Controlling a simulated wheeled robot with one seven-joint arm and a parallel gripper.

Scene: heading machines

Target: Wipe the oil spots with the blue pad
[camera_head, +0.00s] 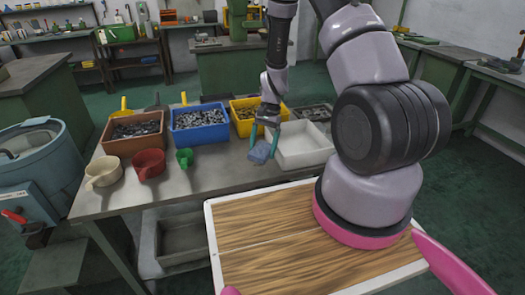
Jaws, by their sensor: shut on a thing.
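The blue pad (260,152) is a small grey-blue piece held between the teal fingers of my gripper (264,142). My gripper points down and is shut on the pad, above the grey metal table (230,177) just left of the white tray. I cannot tell whether the pad touches the table top. I cannot make out any oil spots; part of the table is hidden behind my arm.
A brown bin (132,148), a blue bin (199,139) and a yellow bin (240,128) of metal parts stand along the back. A white tray (306,158) is at right. A cream scoop (103,180), red scoop (150,172) and green scoop (184,160) stand at left. The front middle is clear.

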